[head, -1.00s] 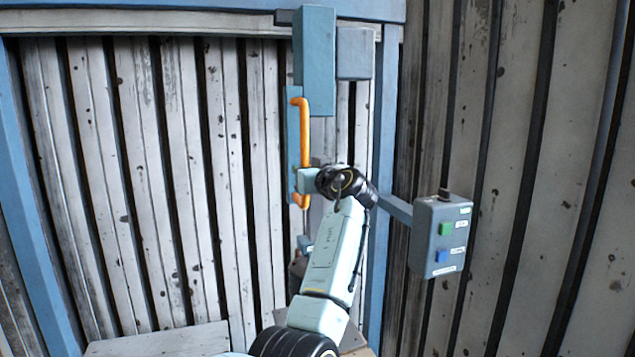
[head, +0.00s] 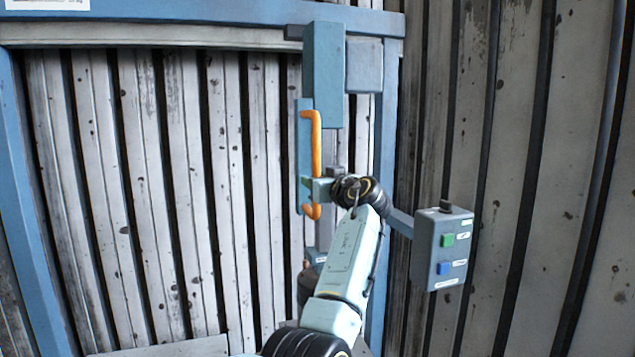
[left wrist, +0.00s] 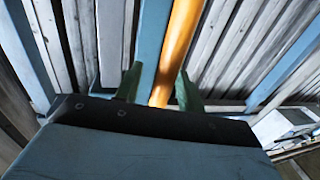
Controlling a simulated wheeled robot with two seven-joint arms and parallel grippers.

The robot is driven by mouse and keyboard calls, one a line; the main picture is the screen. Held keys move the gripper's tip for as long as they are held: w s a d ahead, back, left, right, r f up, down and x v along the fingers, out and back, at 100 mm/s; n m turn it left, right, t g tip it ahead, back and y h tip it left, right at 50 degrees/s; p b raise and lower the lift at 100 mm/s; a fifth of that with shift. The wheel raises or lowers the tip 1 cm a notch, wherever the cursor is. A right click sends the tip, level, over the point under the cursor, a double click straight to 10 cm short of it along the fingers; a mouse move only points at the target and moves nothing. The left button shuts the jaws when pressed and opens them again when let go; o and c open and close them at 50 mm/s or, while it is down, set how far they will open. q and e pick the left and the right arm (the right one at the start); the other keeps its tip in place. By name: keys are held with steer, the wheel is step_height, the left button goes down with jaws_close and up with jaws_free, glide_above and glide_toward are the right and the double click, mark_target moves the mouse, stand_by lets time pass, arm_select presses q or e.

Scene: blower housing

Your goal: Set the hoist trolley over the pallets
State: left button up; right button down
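The hoist trolley (head: 323,75) is a blue-grey box with a smaller grey box beside it, hanging under the blue overhead beam (head: 200,10). An upright orange handle (head: 316,140) is fixed to a blue plate below the trolley. My left gripper (head: 310,187) is at the lower part of this handle. In the left wrist view, the handle (left wrist: 178,45) runs between the two fingers (left wrist: 158,88), with a gap showing beside the left finger, so they look open around it. My right gripper is out of view. No pallet can be made out clearly.
A grey control box (head: 441,248) with a green and a blue button stands out on an arm right of the trolley. A blue post (head: 385,130) rises close to the trolley's right. Slatted walls (head: 190,180) stand behind. A pale flat top (head: 165,347) shows at the lower left.

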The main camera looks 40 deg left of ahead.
arm_select(q)
steer(key=shift+d, duration=0.1)
steer(key=v, duration=1.3)
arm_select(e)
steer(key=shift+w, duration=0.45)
arm_select(q)
steer(key=shift+d, duration=0.1)
